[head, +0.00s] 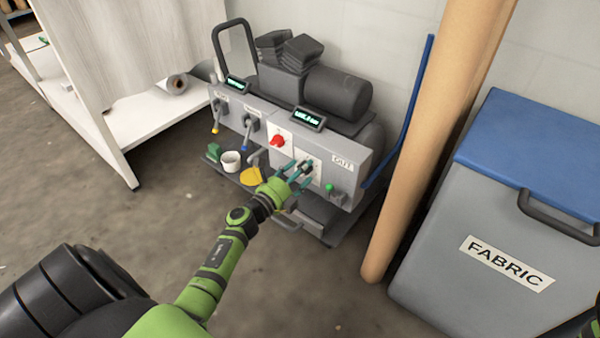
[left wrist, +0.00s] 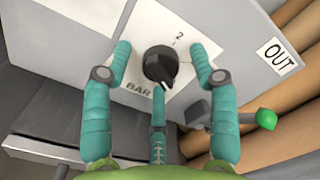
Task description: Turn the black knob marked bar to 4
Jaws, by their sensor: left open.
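The black knob (left wrist: 158,65) sits on a white plate marked BAR, with a "2" above it to the right, in the left wrist view. A small light mark shows at the knob's lower edge; other numbers are hidden or not readable. In the head view the knob (head: 307,166) is small, on the right part of the grey machine front. My left gripper (head: 299,174) is open, its teal fingers around the knob. In the left wrist view its fingers (left wrist: 160,80) stand left, right and below the knob; I cannot tell whether any touches it.
A red knob (head: 278,141) is left of the black one. Two levers hang further left. A brown tube (head: 428,145) and FABRIC bin (head: 480,250) stand right. A ledge holds a white cup (head: 231,161).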

